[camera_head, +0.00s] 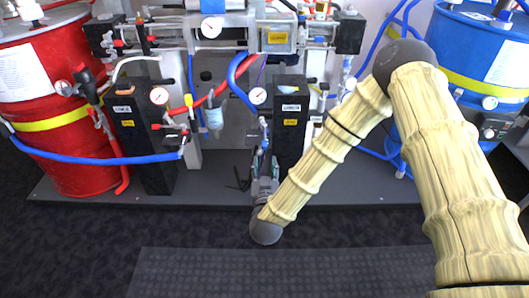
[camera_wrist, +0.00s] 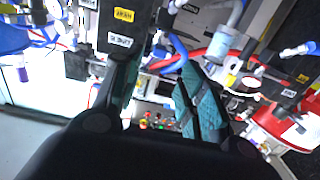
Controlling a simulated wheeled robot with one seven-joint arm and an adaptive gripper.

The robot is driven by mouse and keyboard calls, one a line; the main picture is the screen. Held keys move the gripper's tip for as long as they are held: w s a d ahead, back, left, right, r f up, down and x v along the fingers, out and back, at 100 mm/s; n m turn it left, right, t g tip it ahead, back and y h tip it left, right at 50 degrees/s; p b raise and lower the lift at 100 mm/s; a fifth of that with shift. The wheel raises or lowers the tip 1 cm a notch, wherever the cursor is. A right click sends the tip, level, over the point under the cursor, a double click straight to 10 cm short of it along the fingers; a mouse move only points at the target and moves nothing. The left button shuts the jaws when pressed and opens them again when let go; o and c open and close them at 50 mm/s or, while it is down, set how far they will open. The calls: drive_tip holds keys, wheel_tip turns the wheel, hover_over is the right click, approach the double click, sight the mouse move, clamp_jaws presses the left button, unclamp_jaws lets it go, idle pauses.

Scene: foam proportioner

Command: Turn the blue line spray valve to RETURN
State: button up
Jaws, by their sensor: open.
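My gripper (camera_head: 264,158) is in front of the black pillar (camera_head: 290,132) at the middle right of the machine, below its pressure gauge (camera_head: 258,96). In the wrist view my gripper (camera_wrist: 158,72) has its two fingers spread apart, with fittings visible beyond the gap. The blue line hose (camera_head: 237,72) curves down toward the fittings beside this pillar. The spray valve there is largely hidden by the gripper. I cannot tell its handle position, or whether a finger touches it. The pillar carries a yellow label (camera_wrist: 124,14) and a white label (camera_wrist: 120,38).
A second black pillar (camera_head: 138,135) stands to the left with its own gauge (camera_head: 159,96). A red drum (camera_head: 50,105) is at the far left, a blue drum (camera_head: 478,55) at the right. Hoses cross between them. The grey base plate (camera_head: 215,190) is mostly bare.

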sight(264, 147)
drive_tip(key=w+b, duration=0.1)
drive_tip(key=w, duration=1)
drive_tip(key=shift+r+b, duration=0.2)
drive_tip(key=shift+b, duration=0.1)
drive_tip(key=shift+c, duration=0.5)
clamp_jaws()
